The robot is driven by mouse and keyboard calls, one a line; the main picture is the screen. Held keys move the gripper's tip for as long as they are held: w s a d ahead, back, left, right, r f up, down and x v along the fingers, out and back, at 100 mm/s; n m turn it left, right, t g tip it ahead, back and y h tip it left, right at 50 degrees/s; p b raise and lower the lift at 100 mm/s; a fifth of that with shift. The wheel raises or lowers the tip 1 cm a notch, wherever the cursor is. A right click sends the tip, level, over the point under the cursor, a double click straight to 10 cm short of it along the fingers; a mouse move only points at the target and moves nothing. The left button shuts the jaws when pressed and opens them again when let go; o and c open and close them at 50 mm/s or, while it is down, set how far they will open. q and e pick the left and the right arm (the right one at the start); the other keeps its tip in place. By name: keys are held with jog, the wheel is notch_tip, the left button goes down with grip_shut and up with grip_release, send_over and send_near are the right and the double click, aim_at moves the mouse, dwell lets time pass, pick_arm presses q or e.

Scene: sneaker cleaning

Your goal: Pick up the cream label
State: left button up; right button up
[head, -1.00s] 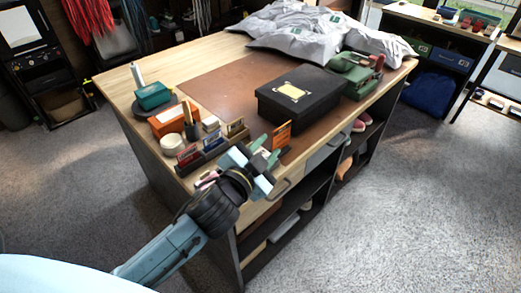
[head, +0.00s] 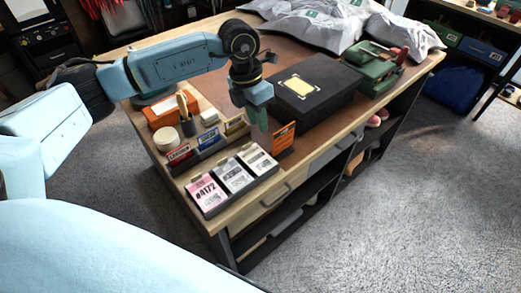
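A shallow dark tray (head: 208,214) at the table's front corner holds a pink label stack (head: 207,193) marked "#4172", a pale grey-white stack (head: 233,174) and a cream-white stack (head: 257,158) at its right end. The cream label seems to be in that right-end stack; the colours are hard to separate. My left gripper (head: 260,120) points down, behind and above the right-end stack, apart from it. Its fingers overlap in this view, so their opening is unclear. No label shows in them. My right gripper is out of view.
An orange card (head: 284,138) stands close right of the gripper. A black box (head: 310,100) with a pale yellow patch and a green device (head: 375,72) lie farther right. A holder with red, blue and yellow cards (head: 208,139) stands behind the tray.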

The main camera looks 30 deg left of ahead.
pick_arm(q)
jog(key=y, duration=0.2)
send_near(245, 146)
notch_tip(245, 146, down, 2)
jog(key=shift+a+f+n+p, duration=0.1)
jog(key=shift+a+n+p, duration=0.05)
jog(key=shift+n+p, duration=0.2)
jog(key=shift+w+f+p, duration=0.1)
jog(key=shift+f+p, duration=0.5)
jog(key=shift+f, duration=2.55)
grip_shut()
